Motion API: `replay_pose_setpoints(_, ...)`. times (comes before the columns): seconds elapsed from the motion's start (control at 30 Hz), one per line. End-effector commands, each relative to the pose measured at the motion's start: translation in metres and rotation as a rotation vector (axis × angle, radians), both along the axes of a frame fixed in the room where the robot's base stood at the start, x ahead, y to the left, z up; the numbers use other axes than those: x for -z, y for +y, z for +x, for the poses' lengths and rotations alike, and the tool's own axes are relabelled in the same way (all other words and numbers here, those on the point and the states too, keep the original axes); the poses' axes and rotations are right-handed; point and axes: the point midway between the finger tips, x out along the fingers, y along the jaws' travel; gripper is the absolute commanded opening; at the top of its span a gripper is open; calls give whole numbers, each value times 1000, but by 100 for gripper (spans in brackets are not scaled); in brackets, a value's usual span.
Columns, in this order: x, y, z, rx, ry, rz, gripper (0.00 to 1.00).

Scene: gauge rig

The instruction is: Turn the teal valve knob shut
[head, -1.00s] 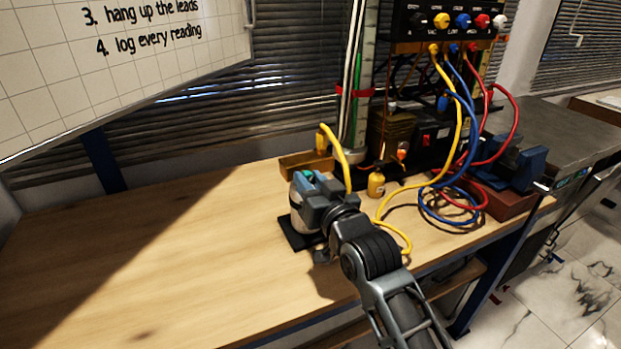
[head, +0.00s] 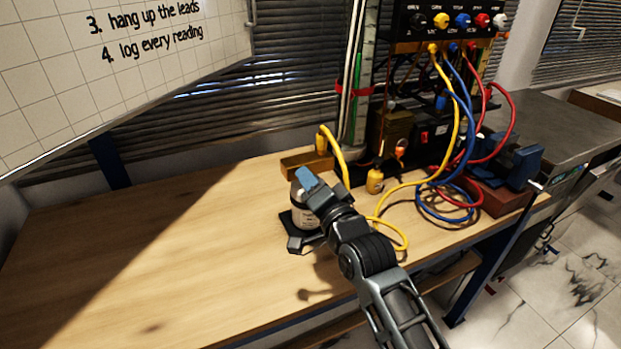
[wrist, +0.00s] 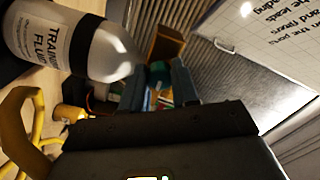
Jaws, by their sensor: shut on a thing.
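The teal valve knob (wrist: 160,74) shows in the wrist view between my two fingertips, at the narrow top of a white bottle (wrist: 55,38) labelled TRAINING FLUID. In the head view the bottle (head: 304,213) stands upright on a black base (head: 288,222). My gripper (head: 308,180) is over the bottle's top there and hides the knob. In the wrist view my gripper (wrist: 159,80) is shut on the knob, with one finger on each side.
Blue and red leads hang from the black panel (head: 445,22). The left of the bench (head: 150,250) is clear.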

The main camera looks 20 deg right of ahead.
Motion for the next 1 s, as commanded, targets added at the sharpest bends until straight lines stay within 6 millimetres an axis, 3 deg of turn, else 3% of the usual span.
replay_pose_setpoints(0.77, 1, -1, 0, 1, 2, 101, 0)
replay_pose_setpoints(0.8, 1, -1, 0, 1, 2, 100, 32)
replay_pose_setpoints(1.0, 0, 0, 0, 1, 2, 100, 51)
